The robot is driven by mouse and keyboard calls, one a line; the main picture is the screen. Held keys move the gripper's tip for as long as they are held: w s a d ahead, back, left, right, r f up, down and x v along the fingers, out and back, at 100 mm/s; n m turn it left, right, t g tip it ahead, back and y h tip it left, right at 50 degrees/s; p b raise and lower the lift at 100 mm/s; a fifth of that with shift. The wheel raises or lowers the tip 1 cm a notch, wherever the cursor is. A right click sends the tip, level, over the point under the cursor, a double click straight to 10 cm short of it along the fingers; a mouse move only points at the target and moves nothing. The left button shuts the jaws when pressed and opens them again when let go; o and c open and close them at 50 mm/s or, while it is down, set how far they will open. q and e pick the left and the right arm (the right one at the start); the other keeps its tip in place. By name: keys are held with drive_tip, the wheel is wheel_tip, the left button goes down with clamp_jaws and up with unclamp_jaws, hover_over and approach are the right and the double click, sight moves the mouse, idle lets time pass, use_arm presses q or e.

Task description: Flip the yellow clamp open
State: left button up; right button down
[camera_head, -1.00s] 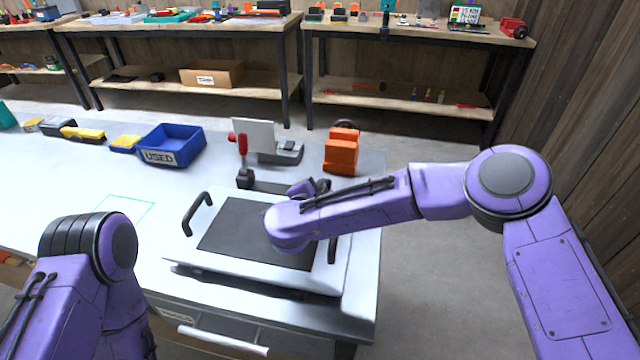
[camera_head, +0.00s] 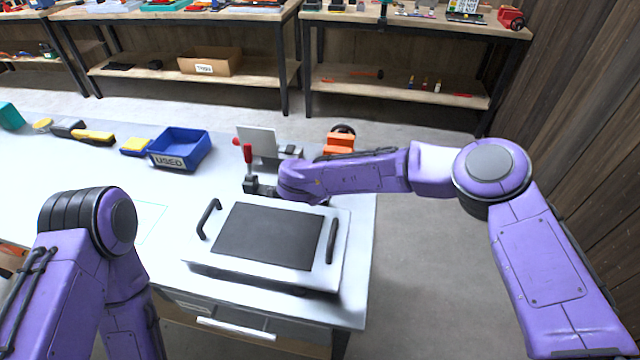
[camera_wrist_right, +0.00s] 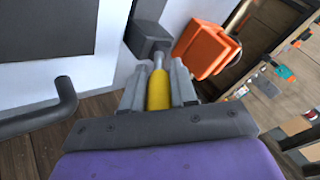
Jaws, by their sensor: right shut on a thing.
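The yellow clamp's handle (camera_wrist_right: 158,88) shows in the right wrist view, pointing away from my wrist toward a dark grey block (camera_wrist_right: 148,42). My right gripper (camera_wrist_right: 158,82) is shut on this yellow handle, one finger on each side. In the head view my right forearm and wrist hide the yellow clamp and the gripper. A red-handled clamp (camera_head: 248,167) stands upright at the far left edge of the white panel (camera_head: 193,250) with the black top. My left gripper is out of view; only part of the left arm shows.
An orange object (camera_head: 341,143) stands behind my right arm. A blue bin (camera_head: 205,150) marked USED and several small yellow and black items lie to the left. A grey upright plate (camera_head: 257,143) stands behind the red clamp. Black handles (camera_head: 209,219) rise from the panel.

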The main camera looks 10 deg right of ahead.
drive_tip(key=c, duration=0.9)
unclamp_jaws()
drive_tip(key=b+v, duration=0.2)
drive_tip(key=v, duration=0.8)
drive_tip(key=shift+s+a+r, duration=0.15)
drive_tip(key=shift+r, duration=0.05)
